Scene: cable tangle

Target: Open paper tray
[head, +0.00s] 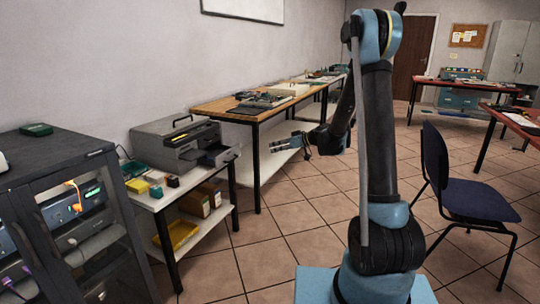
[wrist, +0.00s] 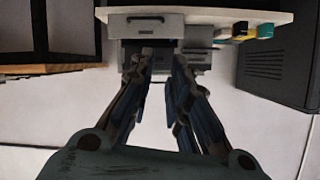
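The grey printer (head: 178,142) stands on a small white-topped table against the left wall, with a dark part of its front (head: 217,157) jutting out to the right. The wrist view appears upside down; there the printer (wrist: 195,58) is at the top centre. A pale drawer-like front with a dark handle, apparently the paper tray (wrist: 145,28), sits at the table edge. My gripper (head: 287,143) is in the air to the right of the printer, apart from it. In the wrist view my gripper (wrist: 163,58) has its two fingers spread, with nothing visible between them.
Small yellow and green blocks (head: 137,186) lie on the printer's table (head: 168,197). A dark cabinet (head: 60,205) stands to its left. A wooden workbench (head: 262,110) stands behind my gripper. A blue chair (head: 478,205) is at right. Tiled floor before the printer table is clear.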

